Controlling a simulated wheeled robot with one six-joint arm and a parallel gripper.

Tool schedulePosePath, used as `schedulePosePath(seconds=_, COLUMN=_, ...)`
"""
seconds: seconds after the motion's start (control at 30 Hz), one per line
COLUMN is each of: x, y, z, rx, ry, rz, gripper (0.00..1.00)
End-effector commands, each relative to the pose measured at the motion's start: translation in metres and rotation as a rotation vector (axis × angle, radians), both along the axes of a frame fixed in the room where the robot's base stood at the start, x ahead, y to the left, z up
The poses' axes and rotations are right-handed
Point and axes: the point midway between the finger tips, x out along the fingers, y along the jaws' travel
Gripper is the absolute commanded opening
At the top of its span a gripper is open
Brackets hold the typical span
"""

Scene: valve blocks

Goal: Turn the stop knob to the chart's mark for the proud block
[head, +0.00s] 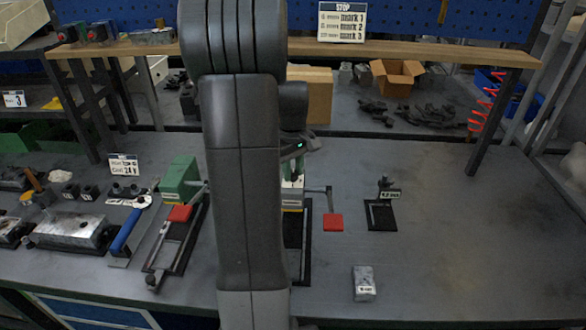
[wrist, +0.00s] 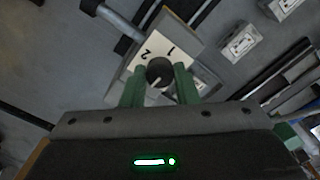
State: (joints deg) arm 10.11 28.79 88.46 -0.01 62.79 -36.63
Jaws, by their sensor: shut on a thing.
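The stop knob (wrist: 159,71) is a dark round knob on a white dial plate (wrist: 178,45) marked 1 and 2. A pale line on the knob points down in the picture, away from both numbers. My gripper (wrist: 160,79) has its green fingers on either side of the knob, shut on it. In the head view my arm hides most of that fixture and the knob. The STOP chart (head: 342,21) hangs at the back and lists mark 1, mark 2 and mark 3; its left column is too small to read. A grey block (head: 364,282) with a white label lies at the front.
A green-bodied fixture (head: 180,180) with a red pad stands left of my arm. A red pad (head: 333,222) sticks out right of it. A dark frame with a small label (head: 380,213) stands farther right. Tools lie at left; the bench's right side is clear.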

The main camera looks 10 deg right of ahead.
Motion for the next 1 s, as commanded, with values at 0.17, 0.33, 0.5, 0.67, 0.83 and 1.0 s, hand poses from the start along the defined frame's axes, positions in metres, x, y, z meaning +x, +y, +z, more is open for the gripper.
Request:
schedulePosePath(seconds=0.17, x=0.0011, y=-0.0002, z=0.0013, rx=-0.001, ry=-0.005, rz=0.042, gripper=0.04)
schedulePosePath(seconds=0.33, x=0.0012, y=-0.0002, z=0.0013, rx=-0.001, ry=-0.005, rz=0.058, gripper=0.04)
schedulePosePath(seconds=0.5, x=0.0011, y=-0.0002, z=0.0013, rx=-0.001, ry=-0.004, rz=0.060, gripper=0.04)
schedulePosePath(seconds=0.67, x=0.0011, y=-0.0002, z=0.0014, rx=-0.001, ry=-0.004, rz=0.059, gripper=0.04)
schedulePosePath(seconds=0.83, x=0.0008, y=-0.0002, z=0.0010, rx=-0.001, ry=-0.003, rz=0.059, gripper=0.49)
schedulePosePath(seconds=1.0, x=0.0005, y=-0.0001, z=0.0006, rx=0.000, ry=-0.001, rz=0.058, gripper=0.49)
